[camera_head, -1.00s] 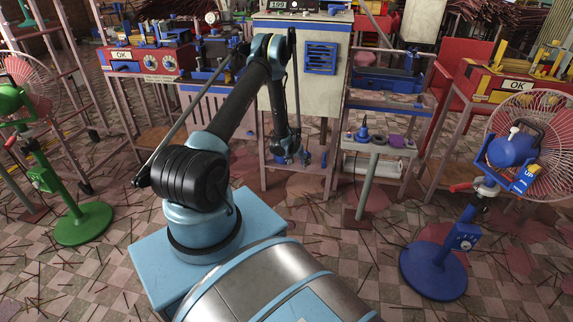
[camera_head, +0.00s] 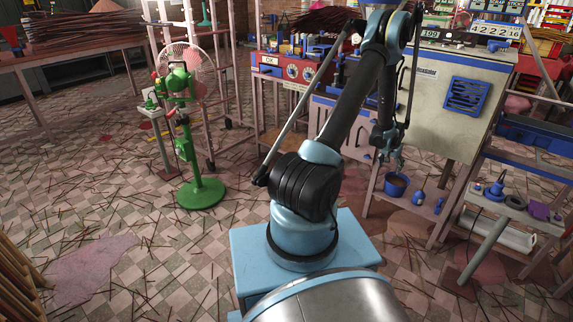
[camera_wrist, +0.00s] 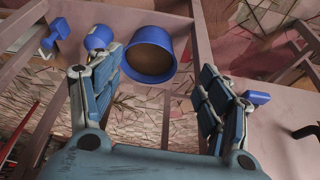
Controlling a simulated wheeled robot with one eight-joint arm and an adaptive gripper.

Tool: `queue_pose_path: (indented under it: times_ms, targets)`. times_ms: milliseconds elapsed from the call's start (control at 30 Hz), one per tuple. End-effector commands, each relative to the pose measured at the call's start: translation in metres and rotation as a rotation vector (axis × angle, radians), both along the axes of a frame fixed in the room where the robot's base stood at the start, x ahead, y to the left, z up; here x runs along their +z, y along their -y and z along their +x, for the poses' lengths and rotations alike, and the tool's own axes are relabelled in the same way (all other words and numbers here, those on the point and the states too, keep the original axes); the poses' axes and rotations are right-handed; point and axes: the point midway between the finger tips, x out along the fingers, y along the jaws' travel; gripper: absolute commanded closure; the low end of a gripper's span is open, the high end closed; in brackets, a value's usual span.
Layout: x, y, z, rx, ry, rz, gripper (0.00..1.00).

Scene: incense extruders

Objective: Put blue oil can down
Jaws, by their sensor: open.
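My gripper (camera_head: 391,158) is open, with its fingers spread wide and nothing between them; it also shows in the wrist view (camera_wrist: 157,76). It hangs over the lower shelf, above a blue round pot (camera_head: 397,185) with a brown inside. In the wrist view the pot (camera_wrist: 149,52) stands upright just beyond the fingertips. Small blue items stand beside it: one (camera_head: 418,198) close by and another (camera_head: 438,206) farther right. In the wrist view one (camera_wrist: 98,37) is partly behind the left finger. I cannot tell which small item is the blue oil can.
A pale cabinet (camera_head: 445,115) rises behind the shelf. A stand with blue and purple parts (camera_head: 513,201) is at the right. A green fan (camera_head: 184,150) stands at the left. Incense sticks litter the checkered floor, with open floor at the lower left.

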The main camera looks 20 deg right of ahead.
Motion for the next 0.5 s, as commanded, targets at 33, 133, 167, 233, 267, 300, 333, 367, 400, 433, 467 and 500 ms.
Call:
queue_pose_path:
  times_ms: [33, 133, 167, 233, 267, 300, 333, 367, 400, 433, 467, 500]
  targets:
    - [0.019, -0.014, 0.009, 0.023, -0.002, 0.002, 0.29]
    - [0.051, -0.04, 0.024, 0.063, -0.007, 0.008, 0.29]
    - [0.06, -0.048, 0.027, 0.075, -0.008, 0.009, 0.29]
    - [0.082, -0.068, 0.035, 0.103, -0.01, 0.013, 0.29]
    - [0.091, -0.077, 0.038, 0.116, -0.012, 0.014, 0.29]
    - [0.103, -0.088, 0.042, 0.132, -0.014, 0.016, 0.29]
    - [0.111, -0.097, 0.044, 0.144, -0.015, 0.017, 0.29]
    - [0.12, -0.106, 0.047, 0.157, -0.017, 0.019, 0.29]
    - [0.131, -0.118, 0.049, 0.172, -0.019, 0.021, 0.29]
    - [0.139, -0.127, 0.05, 0.186, -0.021, 0.022, 0.29]
    - [0.147, -0.136, 0.052, 0.198, -0.022, 0.024, 0.29]
    - [0.157, -0.149, 0.053, 0.214, -0.024, 0.026, 0.29]
